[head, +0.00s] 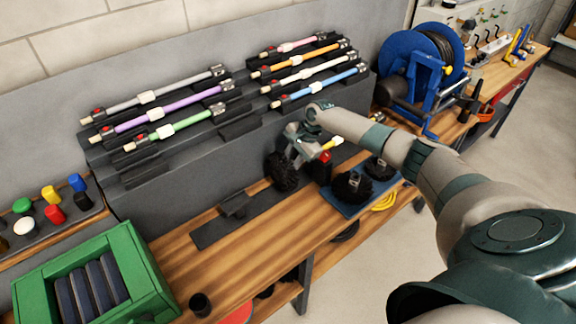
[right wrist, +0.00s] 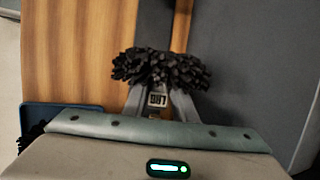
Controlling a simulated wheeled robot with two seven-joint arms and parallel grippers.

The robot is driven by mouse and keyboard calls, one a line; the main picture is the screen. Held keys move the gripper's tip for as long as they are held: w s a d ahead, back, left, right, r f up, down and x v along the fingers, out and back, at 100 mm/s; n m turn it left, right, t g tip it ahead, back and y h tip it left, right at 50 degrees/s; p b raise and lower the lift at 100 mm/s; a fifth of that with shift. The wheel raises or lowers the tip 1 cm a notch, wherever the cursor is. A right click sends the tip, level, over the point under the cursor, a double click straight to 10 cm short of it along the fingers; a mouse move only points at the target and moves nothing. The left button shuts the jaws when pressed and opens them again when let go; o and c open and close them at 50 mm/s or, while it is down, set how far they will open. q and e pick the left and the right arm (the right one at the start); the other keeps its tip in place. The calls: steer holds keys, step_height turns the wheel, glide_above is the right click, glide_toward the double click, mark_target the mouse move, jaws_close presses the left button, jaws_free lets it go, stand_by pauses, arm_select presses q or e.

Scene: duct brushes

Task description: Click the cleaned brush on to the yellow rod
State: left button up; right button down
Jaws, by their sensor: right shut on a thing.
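My right gripper (head: 292,155) is shut on a round black brush (head: 283,173) and holds it over the workbench, in front of the dark rack. In the right wrist view the brush (right wrist: 160,68) sits between the fingers (right wrist: 157,103), its bristles pointing away from the wrist. A small light label shows between the fingers. A short yellow piece with a pale tip (head: 329,144) shows just right of the gripper, above a red part; I cannot tell whether it belongs to the yellow rod. An orange-yellow rod (head: 304,57) lies in the upper right rack. My left gripper is out of view.
Other coloured rods lie in the rack, including a purple rod (head: 170,109). A dark strip (head: 212,231) with a cradle (head: 235,205) lies on the bench. A blue tray (head: 372,203) holds black brushes. A green box (head: 150,280) stands front left; a blue reel (head: 398,72) stands back right.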

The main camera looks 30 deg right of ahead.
steer(key=shift+w+d+b, duration=0.2)
steer(key=shift+d+b, duration=0.1)
steer(key=shift+d, duration=1.9)
stand_by(1.0)
steer(key=c, duration=1.4)
jaws_free()
steer(key=shift+o, duration=0.2)
steer(key=b+v, duration=0.5)
steer(key=v, duration=1.2)
steer(key=shift+r, duration=0.2)
steer(key=shift+s, duration=0.15)
